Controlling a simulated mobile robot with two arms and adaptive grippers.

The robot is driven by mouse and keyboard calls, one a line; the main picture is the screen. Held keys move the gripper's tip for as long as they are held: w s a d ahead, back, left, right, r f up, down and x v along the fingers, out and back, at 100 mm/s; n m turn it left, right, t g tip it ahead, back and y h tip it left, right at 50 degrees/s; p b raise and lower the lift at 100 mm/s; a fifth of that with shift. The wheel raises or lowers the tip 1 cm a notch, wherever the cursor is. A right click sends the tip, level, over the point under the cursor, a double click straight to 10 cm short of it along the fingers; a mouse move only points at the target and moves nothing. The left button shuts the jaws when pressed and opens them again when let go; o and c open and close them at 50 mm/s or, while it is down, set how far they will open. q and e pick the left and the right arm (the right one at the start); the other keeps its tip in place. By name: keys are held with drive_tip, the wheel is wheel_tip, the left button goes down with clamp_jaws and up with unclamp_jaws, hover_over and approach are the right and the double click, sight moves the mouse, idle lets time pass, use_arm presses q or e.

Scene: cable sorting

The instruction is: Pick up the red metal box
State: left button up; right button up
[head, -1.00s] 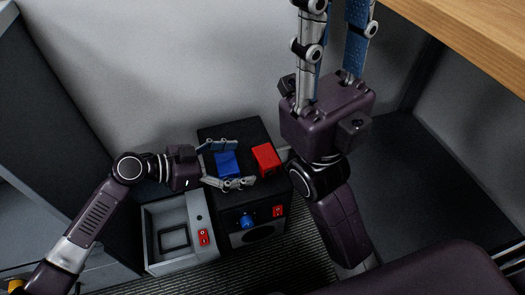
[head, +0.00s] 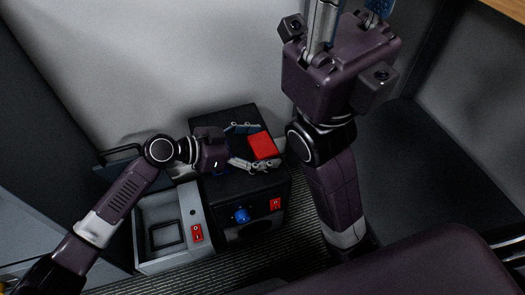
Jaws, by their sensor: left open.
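The red metal box (head: 263,145) lies on top of a black box-shaped unit (head: 272,183). My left gripper (head: 266,146) reaches in from the left above the unit. Its jaws are open, with one finger on the far side of the red box and one on its near side. I cannot tell whether the fingers touch it. My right gripper (head: 350,14) points up at the top of the view. Its fingertips are cut off by the edge.
A blue knob (head: 242,215) and a red switch (head: 275,204) are on the unit's front. A grey open tray (head: 143,222) with another red switch (head: 197,233) stands to its left. A wall rises behind. My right arm stands close on the right.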

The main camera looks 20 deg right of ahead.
use_arm(q)
drive_tip(key=c, duration=1.4)
drive_tip(key=shift+r, duration=0.1)
drive_tip(key=shift+c, duration=0.2)
